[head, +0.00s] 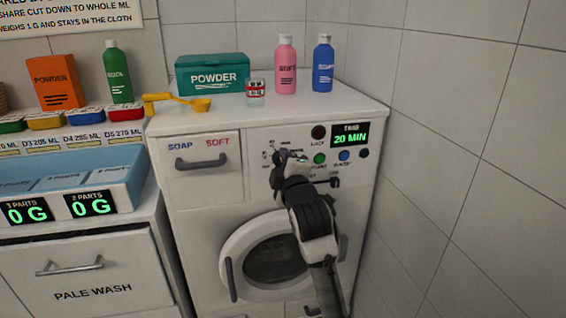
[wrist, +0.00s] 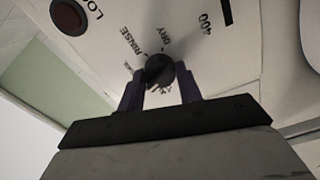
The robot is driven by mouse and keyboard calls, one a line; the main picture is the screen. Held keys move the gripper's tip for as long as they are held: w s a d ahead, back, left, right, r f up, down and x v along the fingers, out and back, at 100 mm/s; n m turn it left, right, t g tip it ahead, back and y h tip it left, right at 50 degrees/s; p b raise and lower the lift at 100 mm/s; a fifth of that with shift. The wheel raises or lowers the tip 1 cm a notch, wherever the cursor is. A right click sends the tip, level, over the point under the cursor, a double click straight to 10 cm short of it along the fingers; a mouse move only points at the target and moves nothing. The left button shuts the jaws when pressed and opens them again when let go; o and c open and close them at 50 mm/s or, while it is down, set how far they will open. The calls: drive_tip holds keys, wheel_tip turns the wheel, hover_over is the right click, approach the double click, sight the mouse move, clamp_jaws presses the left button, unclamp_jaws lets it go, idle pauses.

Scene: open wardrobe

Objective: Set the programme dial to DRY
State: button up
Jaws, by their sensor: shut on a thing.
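The programme dial (wrist: 160,69) is a small dark round knob on the white washing machine's front panel. In the wrist view, the printed words RINSE and DRY lie around its edge, with 400 farther to the right. My gripper (wrist: 160,78) has its two dark fingers on either side of the knob and is shut on it. I cannot make out which word the dial points to. In the head view my gripper (head: 287,160) is at the panel and covers most of the dial and some labels.
The panel has a red LOCK button (head: 318,132), a green button (head: 320,158), a blue button (head: 344,155) and a display (head: 351,135) reading 20 MIN. The soap drawer (head: 200,165) is left, the round door (head: 270,262) below. A tiled wall stands close on the right.

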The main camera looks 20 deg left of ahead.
drive_tip(key=shift+m+p, duration=8.4)
drive_tip(key=shift+m, duration=6.1)
drive_tip(key=o, duration=1)
